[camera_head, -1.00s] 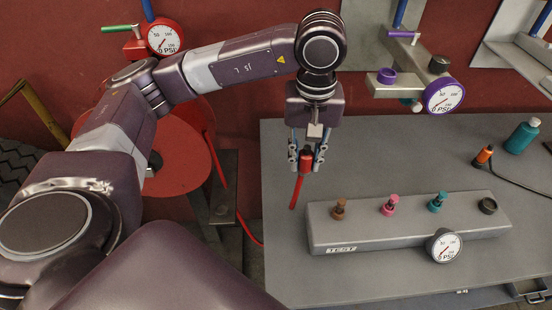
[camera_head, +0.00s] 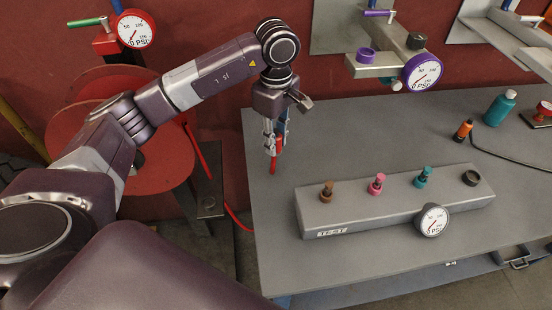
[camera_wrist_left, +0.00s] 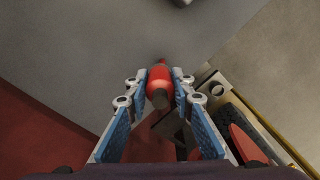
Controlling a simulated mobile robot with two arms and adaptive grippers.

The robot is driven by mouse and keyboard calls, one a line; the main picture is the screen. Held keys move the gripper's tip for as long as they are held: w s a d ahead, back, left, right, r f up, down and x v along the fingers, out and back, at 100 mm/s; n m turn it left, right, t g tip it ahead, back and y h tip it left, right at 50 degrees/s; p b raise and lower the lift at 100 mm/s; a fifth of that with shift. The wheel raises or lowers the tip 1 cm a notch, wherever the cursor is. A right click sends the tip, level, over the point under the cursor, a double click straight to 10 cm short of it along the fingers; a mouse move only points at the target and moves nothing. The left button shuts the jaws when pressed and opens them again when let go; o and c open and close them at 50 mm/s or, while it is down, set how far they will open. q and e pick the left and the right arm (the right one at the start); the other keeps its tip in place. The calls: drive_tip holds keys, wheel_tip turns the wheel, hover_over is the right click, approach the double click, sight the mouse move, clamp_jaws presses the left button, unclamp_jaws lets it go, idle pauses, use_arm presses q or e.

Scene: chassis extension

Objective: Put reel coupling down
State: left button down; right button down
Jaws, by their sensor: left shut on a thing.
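The red reel coupling (camera_head: 273,168) is between the fingers of my left gripper (camera_head: 274,146), which is shut on it. They are over the back left of the grey table (camera_head: 380,125). In the left wrist view the red coupling (camera_wrist_left: 160,78) sits between the blue-padded fingers of the left gripper (camera_wrist_left: 160,92), with a dark end toward the camera. I cannot tell whether the coupling's lower end touches the table. My right gripper is not in view.
A grey test block (camera_head: 390,205) with several coloured fittings and a gauge stands right of the coupling. A red hose reel (camera_head: 165,150) is left of the table, with red hose (camera_head: 236,217) beside the edge. Teal bottle (camera_head: 500,108) and orange fitting (camera_head: 463,130) are far right.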

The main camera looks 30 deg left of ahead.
use_arm(q)
wheel_tip(320, 180, down, 4)
drive_tip(key=shift+f+p, duration=0.1)
drive_tip(key=shift+p, duration=0.2)
wheel_tip(320, 180, down, 4)
drive_tip(key=shift+p, duration=0.5)
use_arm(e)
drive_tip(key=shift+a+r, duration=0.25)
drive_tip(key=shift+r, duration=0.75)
use_arm(q)
drive_tip(key=shift+f, duration=0.1)
drive_tip(key=shift+f+b, duration=0.35)
drive_tip(key=shift+b, duration=0.15)
drive_tip(key=c, duration=1.7)
unclamp_jaws()
drive_tip(key=shift+o, duration=0.2)
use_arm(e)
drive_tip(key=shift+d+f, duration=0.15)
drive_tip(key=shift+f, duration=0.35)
